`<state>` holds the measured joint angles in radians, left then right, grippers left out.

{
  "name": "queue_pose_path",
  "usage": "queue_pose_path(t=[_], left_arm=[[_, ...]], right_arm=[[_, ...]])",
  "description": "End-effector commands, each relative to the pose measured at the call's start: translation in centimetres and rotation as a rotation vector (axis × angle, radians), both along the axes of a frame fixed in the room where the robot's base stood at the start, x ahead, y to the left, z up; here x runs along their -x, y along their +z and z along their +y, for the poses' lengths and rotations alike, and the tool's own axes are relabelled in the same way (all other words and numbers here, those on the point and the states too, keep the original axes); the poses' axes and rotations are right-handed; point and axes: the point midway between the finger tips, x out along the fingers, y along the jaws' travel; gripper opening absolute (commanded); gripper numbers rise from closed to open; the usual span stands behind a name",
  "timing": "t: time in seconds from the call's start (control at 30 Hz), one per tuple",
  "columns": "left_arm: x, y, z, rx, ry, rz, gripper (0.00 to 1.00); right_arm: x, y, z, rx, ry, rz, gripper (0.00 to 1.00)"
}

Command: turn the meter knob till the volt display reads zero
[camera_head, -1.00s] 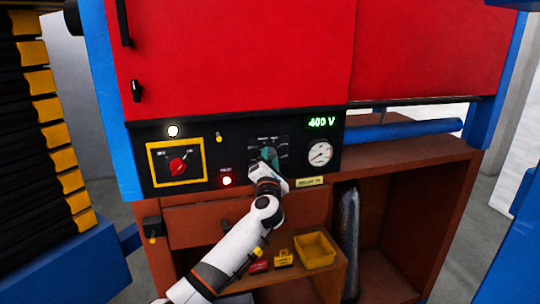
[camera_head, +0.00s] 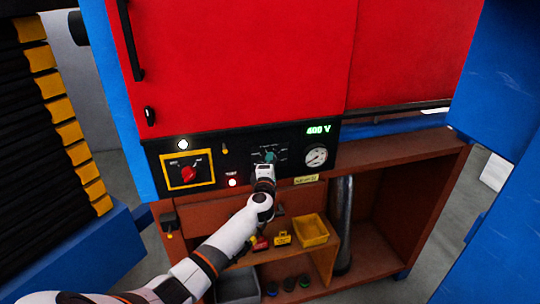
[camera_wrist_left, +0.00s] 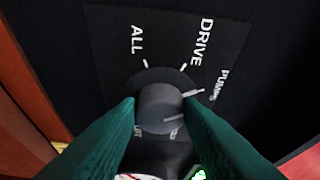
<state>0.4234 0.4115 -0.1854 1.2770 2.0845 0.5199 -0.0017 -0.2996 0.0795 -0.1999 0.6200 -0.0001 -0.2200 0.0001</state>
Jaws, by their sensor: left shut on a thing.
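The dark meter knob (camera_wrist_left: 160,105) sits between the two green fingers of my left gripper (camera_wrist_left: 162,108) in the left wrist view. The fingers are shut on its sides. A white mark beside the knob points towards the PUMPS label; ALL and DRIVE also show, while the lower labels are partly hidden. In the head view my left gripper (camera_head: 268,158) is at the black panel (camera_head: 205,147), covering most of the knob. The green volt display (camera_head: 318,130) is lit and seems to read 400 V. My right gripper is not in view.
A red switch (camera_head: 188,174) on a yellow plate is left of the knob, with a lit red lamp (camera_head: 232,183) between. A round gauge (camera_head: 316,156) is close on the right. Below, shelves hold a yellow bin (camera_head: 312,230) and small items.

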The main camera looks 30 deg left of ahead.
Motion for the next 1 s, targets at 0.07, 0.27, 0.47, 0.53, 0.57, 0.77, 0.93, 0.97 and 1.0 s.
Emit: queue_pose_path(t=[0.07,0.27,0.47,0.53,0.57,0.77,0.93,0.97,1.0], left_arm=[[0.02,0.01,-0.05,-0.02,-0.001,0.027,0.11],[0.01,-0.07,-0.06,-0.054,-0.001,0.067,0.11],[0.01,-0.1,-0.06,-0.065,-0.001,0.079,0.11],[0.02,-0.11,-0.07,-0.066,-0.001,0.08,0.11],[0.02,-0.12,-0.07,-0.066,-0.001,0.08,0.11],[0.02,-0.12,-0.07,-0.065,-0.001,0.079,0.11],[0.01,-0.06,-0.04,-0.064,0.0,0.079,0.55],[0.0,-0.05,-0.04,-0.065,0.0,0.078,0.55],[0.01,-0.03,-0.03,-0.065,0.0,0.078,0.55]], right_arm=[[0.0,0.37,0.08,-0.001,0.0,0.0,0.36],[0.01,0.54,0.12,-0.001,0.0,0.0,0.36],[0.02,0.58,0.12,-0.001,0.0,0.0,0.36],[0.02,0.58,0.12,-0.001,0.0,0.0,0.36],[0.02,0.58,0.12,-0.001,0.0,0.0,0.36],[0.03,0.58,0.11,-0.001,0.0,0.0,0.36],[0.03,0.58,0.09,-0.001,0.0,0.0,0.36],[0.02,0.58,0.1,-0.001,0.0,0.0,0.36],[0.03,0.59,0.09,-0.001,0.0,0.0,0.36]])
